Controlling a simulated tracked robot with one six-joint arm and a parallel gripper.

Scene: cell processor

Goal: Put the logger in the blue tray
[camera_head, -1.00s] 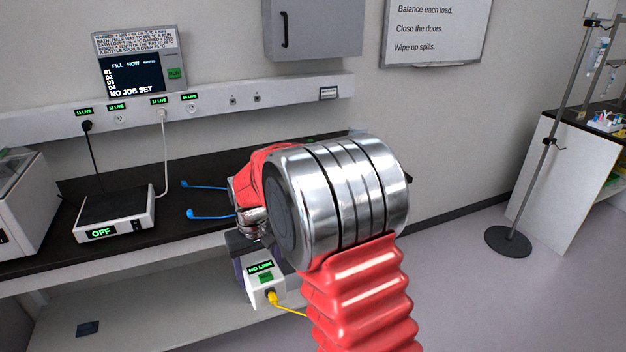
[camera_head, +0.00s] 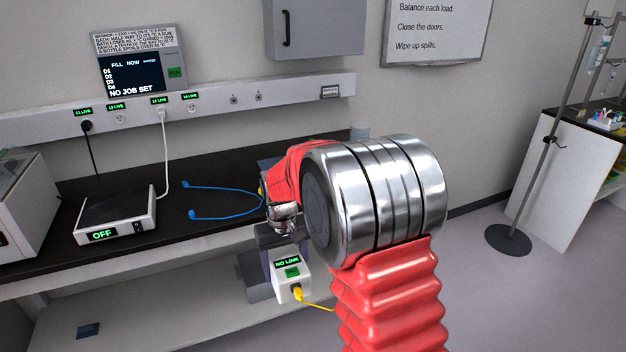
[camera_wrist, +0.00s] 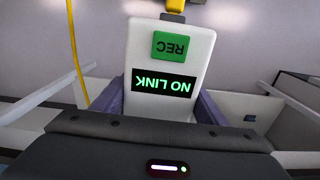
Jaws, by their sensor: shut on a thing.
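The logger (camera_head: 289,272) is a white box with a lit NO LINK display and a green button, and a yellow cable is plugged into its end. My gripper (camera_wrist: 162,103) is shut on it, with a purple-grey finger along each side. The wrist view shows the logger (camera_wrist: 183,28) upside down, its button reading REC. In the head view it hangs in front of the bench edge, above the lower shelf, and my arm hides part of the gripper. I cannot make out a blue tray for sure in either view.
The black bench top (camera_head: 160,175) holds a balance-like device (camera_head: 112,213) reading OFF and a bent blue frame (camera_head: 228,216). My arm hides the bench's right part. A small dark blue item (camera_head: 88,330) lies on the lower shelf. A pole stand (camera_head: 545,150) stands right, with open floor before it.

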